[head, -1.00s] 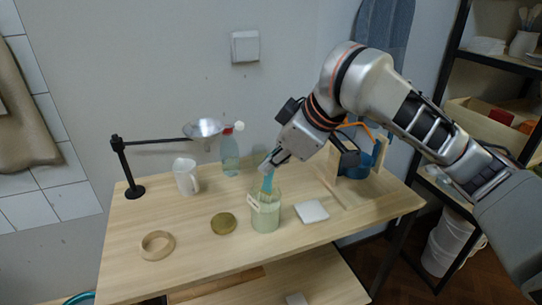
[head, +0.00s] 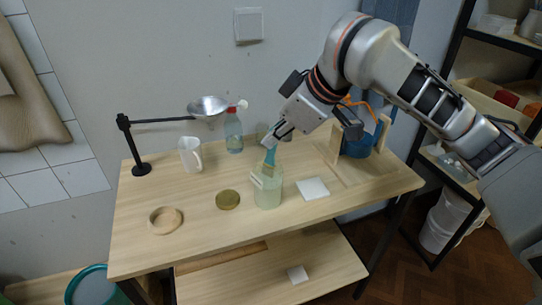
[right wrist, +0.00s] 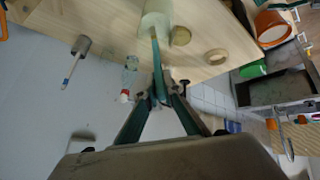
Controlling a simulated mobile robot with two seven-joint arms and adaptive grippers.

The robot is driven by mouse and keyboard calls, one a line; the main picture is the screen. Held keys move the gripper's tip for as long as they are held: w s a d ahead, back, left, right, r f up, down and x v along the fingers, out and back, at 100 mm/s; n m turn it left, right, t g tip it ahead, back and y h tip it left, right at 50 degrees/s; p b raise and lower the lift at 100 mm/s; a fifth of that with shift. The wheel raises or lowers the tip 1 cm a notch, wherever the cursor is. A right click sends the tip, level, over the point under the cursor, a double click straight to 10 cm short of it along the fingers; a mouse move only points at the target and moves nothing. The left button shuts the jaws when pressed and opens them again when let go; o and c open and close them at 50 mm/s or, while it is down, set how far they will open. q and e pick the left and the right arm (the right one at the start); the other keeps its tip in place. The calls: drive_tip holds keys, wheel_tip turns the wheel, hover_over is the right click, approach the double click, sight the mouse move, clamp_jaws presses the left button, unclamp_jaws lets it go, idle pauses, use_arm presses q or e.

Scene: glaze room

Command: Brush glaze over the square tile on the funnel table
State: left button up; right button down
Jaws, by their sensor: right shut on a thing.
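My right gripper (head: 273,141) is shut on a teal-handled brush (head: 270,157), held over the glass jar of pale green glaze (head: 268,192). The brush's lower end is at the jar's mouth; I cannot tell how deep it reaches. The right wrist view also shows the brush (right wrist: 157,62) running from the fingers to the jar (right wrist: 156,20). The white square tile (head: 313,188) lies flat on the funnel table (head: 205,228), just right of the jar, with nothing on it. The metal funnel (head: 208,105) hangs on a black stand at the left. My left gripper is out of view.
A round lid (head: 228,199) and a wooden ring (head: 165,220) lie left of the jar. A white mug (head: 190,154) and a clear bottle (head: 233,133) stand behind. A wooden stand with a blue vessel (head: 356,145) is at the back right. The table's front left is clear.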

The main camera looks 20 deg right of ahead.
drive_tip(key=shift+r+p, duration=0.95)
drive_tip(key=shift+p, duration=0.15)
drive_tip(key=shift+r+p, duration=0.35)
drive_tip(key=shift+p, duration=0.05)
drive_tip(key=shift+r+p, duration=0.85)
drive_tip(key=shift+p, duration=0.35)
drive_tip(key=shift+w+r, duration=0.1)
drive_tip(key=shift+r, duration=2.65)
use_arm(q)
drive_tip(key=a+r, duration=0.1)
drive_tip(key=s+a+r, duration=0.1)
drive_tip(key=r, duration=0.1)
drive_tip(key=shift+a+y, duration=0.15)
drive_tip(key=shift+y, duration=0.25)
use_arm(e)
drive_tip(key=shift+r, duration=0.2)
